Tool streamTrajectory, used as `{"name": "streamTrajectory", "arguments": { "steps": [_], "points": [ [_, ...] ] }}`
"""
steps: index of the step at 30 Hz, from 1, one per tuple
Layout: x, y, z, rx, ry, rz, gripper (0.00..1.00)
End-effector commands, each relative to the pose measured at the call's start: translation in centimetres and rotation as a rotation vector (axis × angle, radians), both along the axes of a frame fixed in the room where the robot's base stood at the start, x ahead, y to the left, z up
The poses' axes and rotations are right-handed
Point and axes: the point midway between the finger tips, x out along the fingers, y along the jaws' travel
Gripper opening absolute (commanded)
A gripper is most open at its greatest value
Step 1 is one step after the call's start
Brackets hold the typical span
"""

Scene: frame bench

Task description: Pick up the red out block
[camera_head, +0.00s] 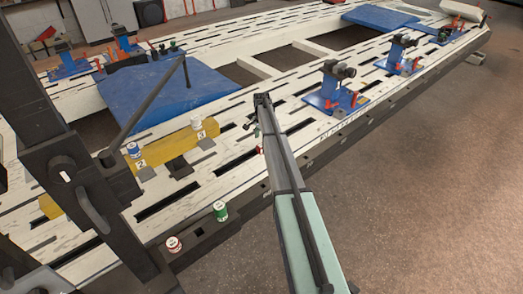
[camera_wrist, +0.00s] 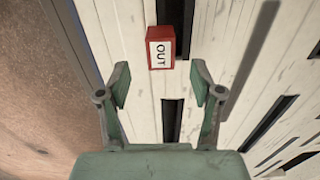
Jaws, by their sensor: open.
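The red block (camera_wrist: 160,47) with a white label reading "OUT" stands on the pale slotted bench top in the wrist view, beside a dark slot. My gripper (camera_wrist: 160,66) shows its two green fingers spread apart, with nothing between them. The block lies just beyond the fingertips, roughly centred between them in the picture; I see no contact.
The white bench frame (camera_head: 225,155) has many slots. Blue clamps (camera_head: 335,100) stand along its right side, and a blue plate (camera_head: 160,90) lies at the left. A yellow beam (camera_head: 170,155) and small labelled cans (camera_head: 220,211) are nearby. Open floor (camera_head: 440,190) is at right.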

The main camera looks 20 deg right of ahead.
Motion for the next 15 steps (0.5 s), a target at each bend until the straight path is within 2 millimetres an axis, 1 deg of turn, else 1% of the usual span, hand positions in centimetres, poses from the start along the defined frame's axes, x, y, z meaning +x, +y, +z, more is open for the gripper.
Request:
{"name": "streamTrajectory", "arguments": {
  "steps": [1,3,8,11,15],
  "points": [
    [0.0,0.0,-0.5,0.0,0.0,0.0,0.66],
    [0.0,0.0,-0.9,-0.001,-0.001,0.0,0.66],
    [0.0,0.0,-1.5,0.0,-0.001,0.0,0.66],
    [0.1,0.0,-2.4,0.0,0.0,0.0,0.66],
    [0.1,0.0,-4.3,0.0,0.001,0.0,0.66]
  ]
}}
